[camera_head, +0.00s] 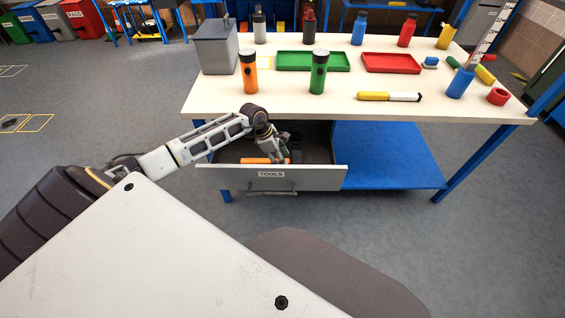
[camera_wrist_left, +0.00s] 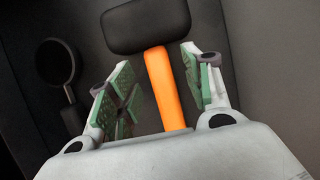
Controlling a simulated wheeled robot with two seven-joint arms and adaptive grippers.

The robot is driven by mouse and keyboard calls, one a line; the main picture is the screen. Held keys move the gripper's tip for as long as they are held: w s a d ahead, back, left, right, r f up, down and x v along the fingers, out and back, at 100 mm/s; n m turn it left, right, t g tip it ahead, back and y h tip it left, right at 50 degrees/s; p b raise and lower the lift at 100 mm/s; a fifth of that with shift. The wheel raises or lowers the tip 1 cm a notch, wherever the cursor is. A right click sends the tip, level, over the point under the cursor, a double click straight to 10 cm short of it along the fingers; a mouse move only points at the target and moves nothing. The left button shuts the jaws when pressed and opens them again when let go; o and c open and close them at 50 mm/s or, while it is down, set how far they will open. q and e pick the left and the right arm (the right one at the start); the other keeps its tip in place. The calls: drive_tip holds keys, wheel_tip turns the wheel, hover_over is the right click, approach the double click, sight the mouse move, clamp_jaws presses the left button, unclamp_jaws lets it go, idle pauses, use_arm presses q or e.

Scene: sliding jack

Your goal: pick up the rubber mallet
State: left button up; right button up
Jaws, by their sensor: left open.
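The rubber mallet (camera_wrist_left: 165,85) has a black head and an orange handle. It lies in the open drawer (camera_head: 310,180) labelled TOOLS, under the table. In the head view part of its orange handle (camera_head: 256,160) shows beside my gripper. My left gripper (camera_head: 277,158) reaches down into the drawer. In the left wrist view my left gripper (camera_wrist_left: 158,90) is open, with its green-padded fingers on either side of the orange handle and the black head beyond them. I cannot tell whether the pads touch the handle. My right gripper is in neither view.
A dark round-ended tool (camera_wrist_left: 57,70) lies left of the mallet in the drawer. The table (camera_head: 225,95) above holds an orange flashlight (camera_head: 248,75), a green flashlight (camera_head: 318,75), a grey box (camera_head: 214,48) and red and green trays. The blue lower shelf (camera_head: 385,155) is bare.

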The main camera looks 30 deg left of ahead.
use_arm(q)
drive_tip(key=shift+w+d+f, duration=0.1)
drive_tip(key=shift+f, duration=0.2)
clamp_jaws()
idle(0.5)
